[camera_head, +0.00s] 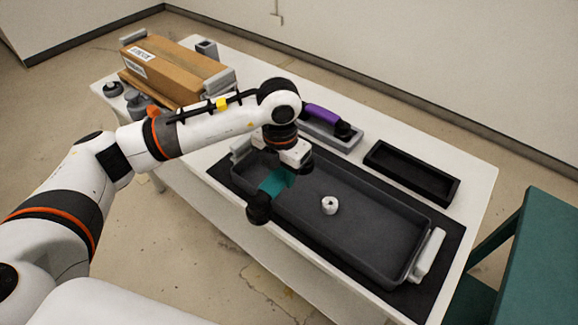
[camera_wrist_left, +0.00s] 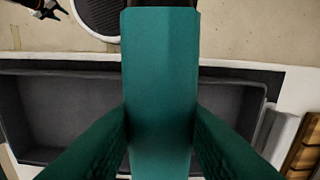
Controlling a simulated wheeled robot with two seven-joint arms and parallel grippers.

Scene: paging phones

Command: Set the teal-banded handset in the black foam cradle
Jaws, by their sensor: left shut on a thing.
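My left gripper (camera_head: 284,172) is shut on the teal-banded handset (camera_head: 273,184), holding it above the left part of the dark grey tray. One black end of the handset hangs past the tray's near edge in the head view; its other end is hidden behind the gripper. In the left wrist view the teal band (camera_wrist_left: 160,85) runs upright between the two fingers, with a black end at the top. The black foam cradle (camera_head: 410,173) lies empty at the table's right back. A black pronged shape, apparently my right gripper (camera_wrist_left: 48,13), shows small in the left wrist view.
A cardboard box (camera_head: 175,68) stands at the back left. A teal table (camera_head: 545,260) is at the right.

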